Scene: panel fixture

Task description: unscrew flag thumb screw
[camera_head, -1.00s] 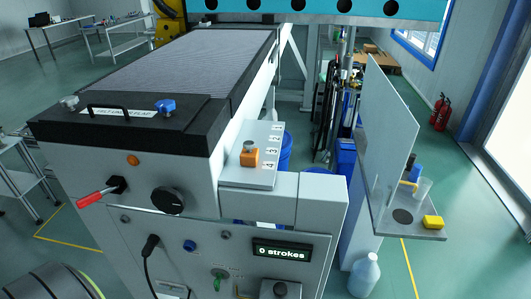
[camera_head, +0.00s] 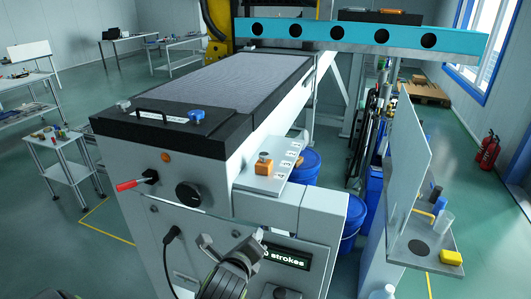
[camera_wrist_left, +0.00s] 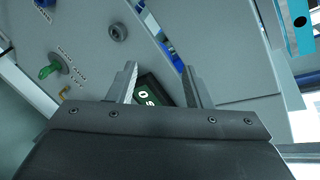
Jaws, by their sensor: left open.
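A green flag-shaped screw (camera_wrist_left: 50,69) shows on the grey front panel in the left wrist view, left of my gripper and apart from it. In the head view my left arm hides that part of the panel. My left gripper (camera_head: 243,252) is in front of the panel beside the strokes display (camera_head: 286,256). In the left wrist view its two fingers (camera_wrist_left: 160,84) are apart with nothing held between them. The display (camera_wrist_left: 149,97) shows behind and between them. My right gripper is not in view.
A round dark knob (camera_wrist_left: 118,32) stands out from the panel. A red-handled lever (camera_head: 131,184) and large black knob (camera_head: 188,194) are higher up.

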